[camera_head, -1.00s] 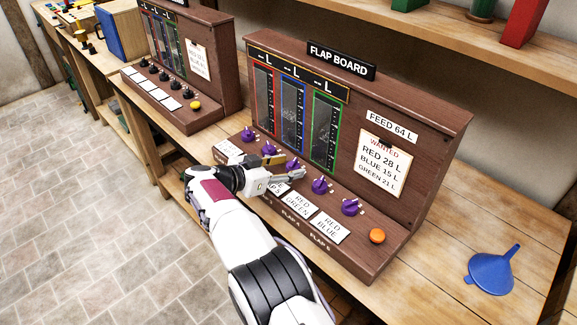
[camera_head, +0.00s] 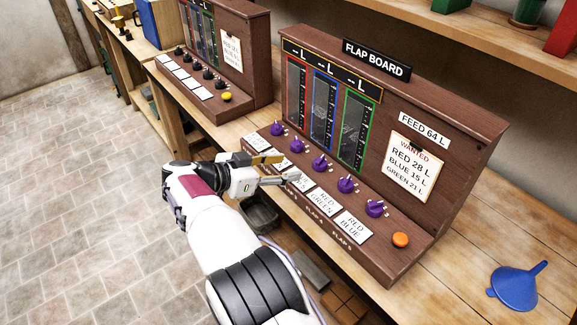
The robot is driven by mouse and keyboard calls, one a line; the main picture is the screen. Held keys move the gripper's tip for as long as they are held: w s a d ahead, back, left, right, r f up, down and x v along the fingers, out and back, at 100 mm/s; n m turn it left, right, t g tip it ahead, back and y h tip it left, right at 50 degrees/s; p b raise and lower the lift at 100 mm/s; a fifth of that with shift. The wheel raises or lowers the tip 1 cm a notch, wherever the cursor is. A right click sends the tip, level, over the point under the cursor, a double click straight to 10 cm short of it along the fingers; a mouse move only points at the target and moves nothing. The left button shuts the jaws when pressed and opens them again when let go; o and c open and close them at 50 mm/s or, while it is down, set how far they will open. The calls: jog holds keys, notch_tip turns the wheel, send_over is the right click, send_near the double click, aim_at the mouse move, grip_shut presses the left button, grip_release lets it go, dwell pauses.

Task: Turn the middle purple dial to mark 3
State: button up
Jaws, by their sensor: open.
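The flap board (camera_head: 455,150) is a brown wooden console with a row of several purple dials on its sloped front. The middle purple dial (camera_head: 319,163) stands between two dials on each side. Small marks sit around it, but its pointer setting is too small to read. My gripper (camera_head: 289,167) is open and empty, with its fingers pointing at the dial row. Its fingertips are just left of the middle dial, apart from it, over the white labels. The fingers partly cover the labels below the left and middle dials.
An orange button (camera_head: 400,240) sits at the right end of the dial row. A blue funnel (camera_head: 517,286) lies on the bench at right. A second console (camera_head: 240,60) with black knobs and a yellow button stands behind left. A dark bin (camera_head: 262,212) sits below my gripper.

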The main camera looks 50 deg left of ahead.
dwell(0.3)
jog(key=w+d+r+n+t, duration=0.1)
jog(key=w+d+r, duration=0.45)
jog(key=w, duration=0.25)
jog(key=n+g+y, duration=0.2)
jog(key=n+y, duration=0.3)
jog(key=y, duration=0.2)
send_near(318, 165)
jog(key=w, duration=0.2)
jog(key=shift+w+a+f, duration=0.15)
jog(key=shift+w+a, duration=0.2)
jog(key=shift+w, duration=0.05)
jog(key=shift+s+a+f+g, duration=0.15)
jog(key=shift+s+a+g, duration=0.1)
jog(key=shift+g, duration=0.15)
jog(key=shift+w, duration=0.2)
jog(key=shift+x, duration=3.8)
